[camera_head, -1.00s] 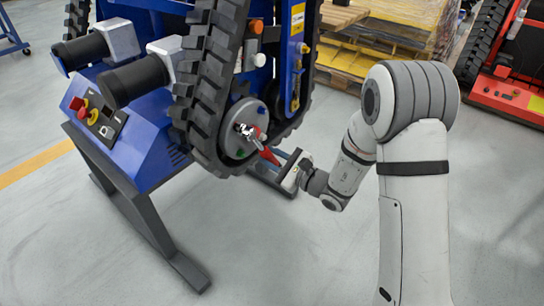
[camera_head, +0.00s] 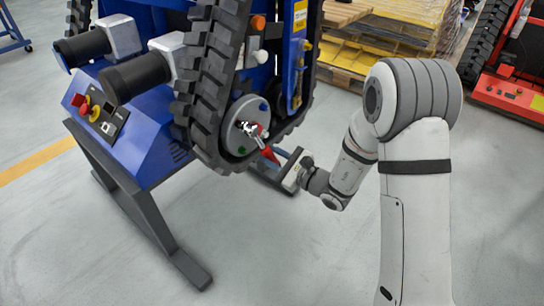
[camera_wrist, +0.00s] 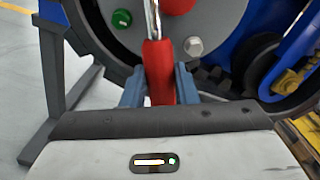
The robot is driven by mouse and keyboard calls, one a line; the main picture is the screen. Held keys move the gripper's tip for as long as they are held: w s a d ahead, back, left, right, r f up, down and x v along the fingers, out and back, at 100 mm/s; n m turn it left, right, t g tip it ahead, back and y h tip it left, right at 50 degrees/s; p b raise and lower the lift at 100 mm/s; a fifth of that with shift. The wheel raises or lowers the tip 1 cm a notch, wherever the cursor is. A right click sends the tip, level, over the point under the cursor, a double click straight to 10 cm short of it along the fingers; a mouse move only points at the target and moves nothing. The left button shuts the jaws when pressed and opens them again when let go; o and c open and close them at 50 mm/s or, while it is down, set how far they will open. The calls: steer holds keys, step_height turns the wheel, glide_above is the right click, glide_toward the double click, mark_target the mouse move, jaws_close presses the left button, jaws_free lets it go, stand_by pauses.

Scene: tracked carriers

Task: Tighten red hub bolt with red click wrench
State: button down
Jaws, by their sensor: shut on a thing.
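The red click wrench (camera_wrist: 158,75) has a red handle and a metal shaft. My gripper (camera_wrist: 158,88) is shut on its handle, with one blue finger on each side. In the head view the wrench (camera_head: 268,153) runs from my gripper (camera_head: 283,165) up and left to the grey wheel hub (camera_head: 236,151). Its metal head lies at the hub face; whether it is seated on a bolt cannot be told there. In the wrist view a red bolt head (camera_wrist: 178,4) is at the top edge, next to the shaft. The wrench's head is out of that view.
A green bolt (camera_wrist: 121,18) and a grey bolt (camera_wrist: 193,46) sit on the same hub. The black rubber track (camera_head: 205,75) surrounds the hub. A blue carrier frame and its stand (camera_head: 140,205) are at left. The floor in front is clear.

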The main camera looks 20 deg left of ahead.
steer(key=shift+d, duration=0.15)
steer(key=shift+v, duration=1.65)
steer(key=shift+v, duration=2)
steer(key=shift+r, duration=0.1)
